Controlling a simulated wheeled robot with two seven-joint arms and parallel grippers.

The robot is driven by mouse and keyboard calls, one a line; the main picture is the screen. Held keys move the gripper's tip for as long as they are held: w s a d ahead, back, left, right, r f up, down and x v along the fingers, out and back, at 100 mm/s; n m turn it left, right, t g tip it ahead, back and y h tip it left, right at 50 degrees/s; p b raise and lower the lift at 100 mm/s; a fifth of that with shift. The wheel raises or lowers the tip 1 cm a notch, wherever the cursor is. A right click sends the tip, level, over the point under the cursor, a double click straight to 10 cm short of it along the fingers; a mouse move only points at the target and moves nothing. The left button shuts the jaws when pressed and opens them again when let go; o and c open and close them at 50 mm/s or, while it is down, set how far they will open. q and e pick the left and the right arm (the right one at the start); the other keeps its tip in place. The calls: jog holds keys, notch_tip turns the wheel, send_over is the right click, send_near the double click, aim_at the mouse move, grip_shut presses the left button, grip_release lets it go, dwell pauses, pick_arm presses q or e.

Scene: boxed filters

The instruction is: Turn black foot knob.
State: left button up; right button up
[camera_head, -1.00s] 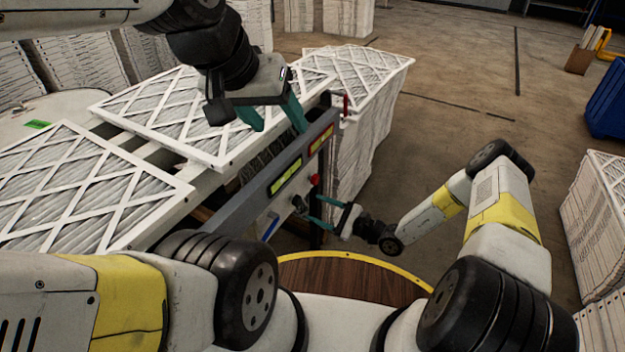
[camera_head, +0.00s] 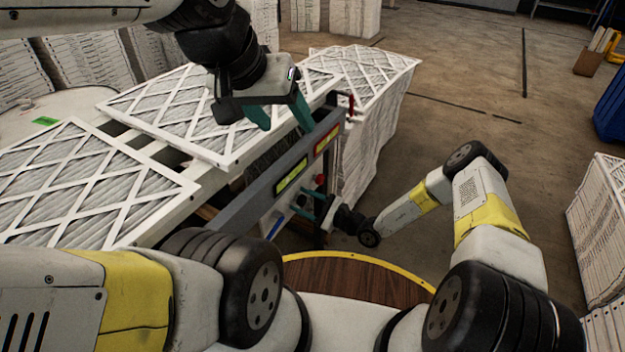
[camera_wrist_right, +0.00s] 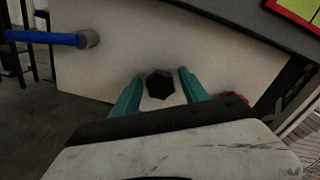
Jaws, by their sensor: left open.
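The black foot knob (camera_wrist_right: 160,85) is a dark faceted knob on the pale side panel (camera_wrist_right: 100,75) in the right wrist view. My right gripper (camera_wrist_right: 160,77) has its two teal fingers on either side of the knob, with gaps showing between fingers and knob. In the head view the right gripper (camera_head: 306,207) is at the panel below the rail, and the knob there is too small and covered to make out clearly. My left gripper (camera_head: 282,116) is open and empty above the rail and the filter panels.
A blue handle (camera_wrist_right: 45,38) projects left of the knob. A red button (camera_head: 320,180) sits beside the knob area. White-framed filters (camera_head: 80,190) lie on the table at left. A filter stack (camera_head: 375,120) stands behind the rail. Open floor (camera_head: 460,80) lies to the right.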

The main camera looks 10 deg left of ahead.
grip_shut()
jog(key=m, duration=0.7)
jog(key=shift+w+m, duration=0.1)
jog(key=shift+m, duration=0.2)
jog(key=m, duration=0.3)
jog(key=shift+m, duration=2.1)
jog(key=shift+w, duration=0.1)
